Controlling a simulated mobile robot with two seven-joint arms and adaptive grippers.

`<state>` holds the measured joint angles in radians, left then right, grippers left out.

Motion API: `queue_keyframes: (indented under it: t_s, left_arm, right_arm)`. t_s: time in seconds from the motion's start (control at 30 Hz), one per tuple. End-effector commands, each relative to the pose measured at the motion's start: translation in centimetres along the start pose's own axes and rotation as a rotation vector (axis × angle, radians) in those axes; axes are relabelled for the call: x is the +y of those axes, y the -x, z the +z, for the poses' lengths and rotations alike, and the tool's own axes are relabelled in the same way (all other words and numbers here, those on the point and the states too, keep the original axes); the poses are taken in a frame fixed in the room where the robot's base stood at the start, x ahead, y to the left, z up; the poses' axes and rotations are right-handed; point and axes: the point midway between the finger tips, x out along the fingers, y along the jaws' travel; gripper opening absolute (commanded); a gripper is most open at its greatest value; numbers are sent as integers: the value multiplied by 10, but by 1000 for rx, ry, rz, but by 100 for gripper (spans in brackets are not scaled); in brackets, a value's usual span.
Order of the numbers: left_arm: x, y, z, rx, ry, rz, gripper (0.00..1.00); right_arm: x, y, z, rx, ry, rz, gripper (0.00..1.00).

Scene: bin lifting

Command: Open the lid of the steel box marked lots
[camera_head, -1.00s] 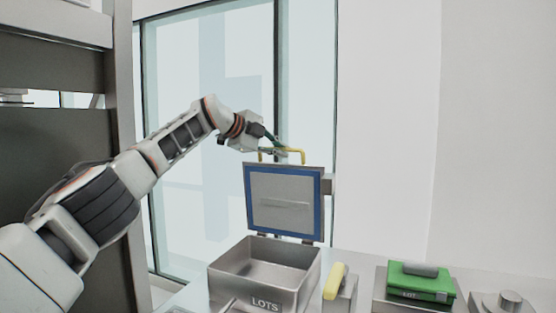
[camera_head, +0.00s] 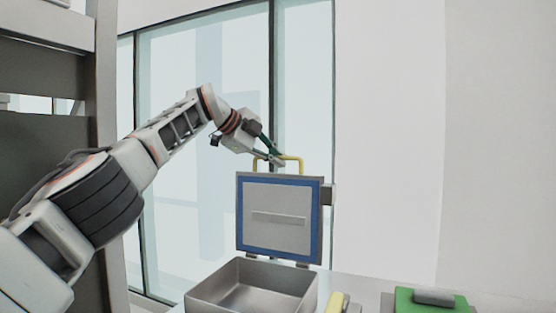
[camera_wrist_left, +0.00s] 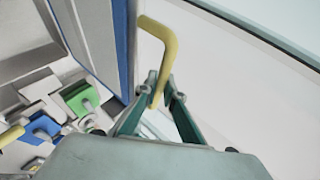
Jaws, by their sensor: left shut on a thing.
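The steel box (camera_head: 218,291) stands low in the middle of the head view, its inside open and empty where I can see. Its lid (camera_head: 255,217) stands upright at the back of the box, with a blue seal around a grey inner face. A yellow handle (camera_head: 299,160) sticks up at the lid's top edge. My left gripper (camera_head: 277,160) is shut on this handle, which also shows in the left wrist view (camera_wrist_left: 161,40) between the fingertips (camera_wrist_left: 165,95). The box's LOTS label is below the head view now. My right gripper is not in view.
A tall window stands behind the lid. The wall on the right is bare.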

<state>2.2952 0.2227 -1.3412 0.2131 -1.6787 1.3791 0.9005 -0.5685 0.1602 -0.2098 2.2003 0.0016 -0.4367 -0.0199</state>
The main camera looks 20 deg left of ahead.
Motion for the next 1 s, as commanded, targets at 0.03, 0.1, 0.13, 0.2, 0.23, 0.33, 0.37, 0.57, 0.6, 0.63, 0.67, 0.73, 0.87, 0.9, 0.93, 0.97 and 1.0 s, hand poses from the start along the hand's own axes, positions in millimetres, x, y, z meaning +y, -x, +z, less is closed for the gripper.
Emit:
queue_keyframes:
  t_s: [0.03, 0.1, 0.13, 0.2, 0.23, 0.33, 0.37, 0.57, 0.6, 0.63, 0.67, 0.73, 0.87, 0.9, 0.93, 0.97, 1.0]
  left_arm:
    - [0, 0, 0, -1, 0, 1, 0]
    - [0, 0, 0, -1, 0, 1, 0]
    - [0, 0, 0, -1, 0, 1, 0]
    - [0, 0, 0, 0, 0, 1, 14]
    - [0, 0, 0, 0, 0, 1, 21]
    - [0, 0, 0, 0, 0, 1, 26]
    - [0, 0, 0, 0, 0, 1, 26]
    - [0, 0, 0, 0, 0, 0, 26]
    - [0, 0, 0, 0, 0, 0, 26]
    - [0, 0, 0, 0, 0, 0, 26]
    - [0, 1, 0, 0, 0, 0, 26]
    - [-1, 3, 0, 0, 0, -1, 26]
    - [-2, 10, 1, 1, -2, -2, 26]
    - [-3, 13, 2, 0, -2, -3, 26]
    - [-3, 15, 2, 0, -3, -2, 26]
    - [-3, 17, 1, 0, -2, -2, 26]
    - [-2, 20, 2, 0, -3, -2, 26]
  right_arm:
    - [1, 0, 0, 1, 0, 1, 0]
    - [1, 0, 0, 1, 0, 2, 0]
    - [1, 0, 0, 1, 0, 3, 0]
    - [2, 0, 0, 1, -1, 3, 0]
    - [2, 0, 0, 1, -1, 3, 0]
    - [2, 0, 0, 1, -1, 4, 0]
    - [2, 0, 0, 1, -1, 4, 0]
    - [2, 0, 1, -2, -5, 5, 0]
    - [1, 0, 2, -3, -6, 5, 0]
    - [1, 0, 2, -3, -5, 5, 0]
    - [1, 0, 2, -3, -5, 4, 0]
    - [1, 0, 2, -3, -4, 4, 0]
    - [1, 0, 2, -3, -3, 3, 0]
    - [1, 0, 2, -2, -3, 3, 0]
    - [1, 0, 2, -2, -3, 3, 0]
    - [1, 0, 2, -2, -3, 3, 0]
    - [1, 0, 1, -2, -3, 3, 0]
